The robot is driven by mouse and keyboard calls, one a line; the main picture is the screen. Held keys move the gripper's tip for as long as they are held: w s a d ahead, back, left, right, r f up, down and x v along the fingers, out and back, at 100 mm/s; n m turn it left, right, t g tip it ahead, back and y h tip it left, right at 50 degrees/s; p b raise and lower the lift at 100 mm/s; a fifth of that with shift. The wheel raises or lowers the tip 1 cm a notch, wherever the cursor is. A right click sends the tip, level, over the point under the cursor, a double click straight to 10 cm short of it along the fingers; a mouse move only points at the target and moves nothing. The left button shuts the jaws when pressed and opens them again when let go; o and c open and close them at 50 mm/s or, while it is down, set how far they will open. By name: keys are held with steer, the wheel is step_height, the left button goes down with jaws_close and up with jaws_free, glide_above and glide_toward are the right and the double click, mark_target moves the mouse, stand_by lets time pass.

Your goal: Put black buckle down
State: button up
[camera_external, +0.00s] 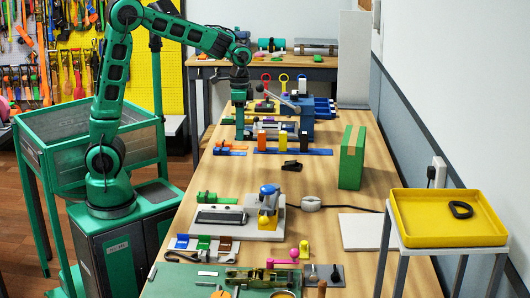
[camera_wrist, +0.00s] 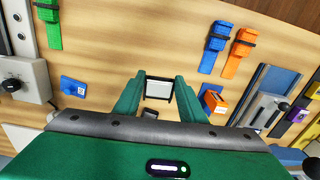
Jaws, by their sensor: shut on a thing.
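My gripper (camera_external: 240,108) hangs from the arm over the far left part of the wooden table. In the wrist view, its two green fingers (camera_wrist: 157,98) are shut on a small piece with dark edges and a pale middle, which I take to be the black buckle (camera_wrist: 159,79). A dark bit shows just below it, close to the palm. In the outside view the held piece is too small to make out. Another small black piece (camera_external: 291,165) lies on the table, to the right and nearer than my gripper.
A green box (camera_external: 351,157) stands at the right of the table. A yellow tray (camera_external: 408,218) on a stand holds a black ring (camera_external: 461,210). Blue clamp fixtures (camera_external: 300,128) and a grey-based tool (camera_external: 235,228) take up room; bare wood shows around the black piece.

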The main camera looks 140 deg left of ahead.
steer(key=shift+s+a+r, duration=0.2)
steer(key=shift+s+r, duration=0.05)
steer(key=shift+s, duration=0.05)
steer(key=w+a+r, duration=0.7)
steer(key=w+a, duration=0.3)
steer(key=w+a+r, duration=0.8)
steer(key=w+a, duration=0.1)
steer(key=a, duration=0.1)
steer(key=w+d+f, duration=0.4)
steer(key=w+f, duration=0.7)
steer(key=shift+w+m, duration=0.15)
steer(key=shift+m, duration=0.15)
steer(key=o, duration=1.1)
steer(key=shift+a+f, duration=0.1)
